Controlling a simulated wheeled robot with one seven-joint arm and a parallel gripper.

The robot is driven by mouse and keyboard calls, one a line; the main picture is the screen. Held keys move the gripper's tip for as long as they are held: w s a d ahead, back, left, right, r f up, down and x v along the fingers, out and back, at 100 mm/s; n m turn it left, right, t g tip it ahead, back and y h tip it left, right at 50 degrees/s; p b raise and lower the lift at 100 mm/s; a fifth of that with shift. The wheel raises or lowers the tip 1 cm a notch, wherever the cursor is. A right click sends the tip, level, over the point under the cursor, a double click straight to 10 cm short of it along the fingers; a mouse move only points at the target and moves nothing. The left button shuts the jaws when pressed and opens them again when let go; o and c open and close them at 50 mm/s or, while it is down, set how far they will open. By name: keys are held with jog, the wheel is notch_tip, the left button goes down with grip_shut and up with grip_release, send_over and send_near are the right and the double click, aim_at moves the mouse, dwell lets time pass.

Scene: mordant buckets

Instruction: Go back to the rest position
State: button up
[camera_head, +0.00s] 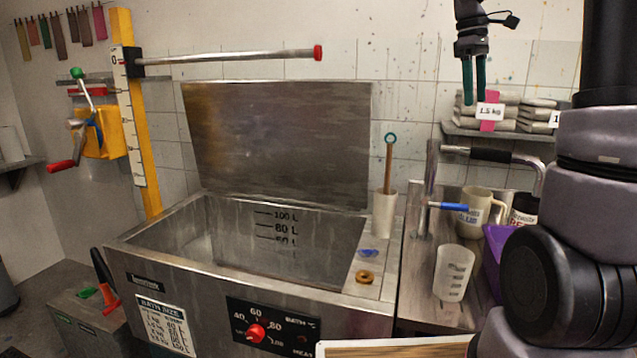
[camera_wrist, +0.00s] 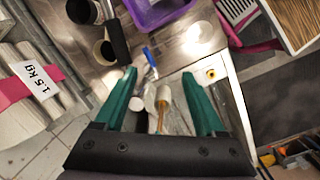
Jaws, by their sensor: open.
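A steel bath (camera_head: 290,240) stands with its lid (camera_head: 280,140) raised. A shelf (camera_head: 500,133) holds packs marked 1.5 kg. The right counter holds a mug (camera_head: 477,212), a measuring beaker (camera_head: 453,273) and a purple container (camera_head: 494,250). A crank hoist (camera_head: 97,130) is at left.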

jog(key=s+a+f+m+t+y, duration=0.1)
jog(key=s+a+m+t, duration=0.3)
jog(key=s, duration=0.6)
jog(key=s+a+f+m+t+y, duration=0.2)
jog(key=s+a+f+m+t, duration=0.1)
jog(key=s+a+m, duration=0.5)
jog(key=shift+s+t+y, duration=0.3)
jog(key=shift+s+t, duration=0.1)
jog(key=shift+s, duration=0.45)
jog(key=shift+a, duration=0.1)
dwell(1.2)
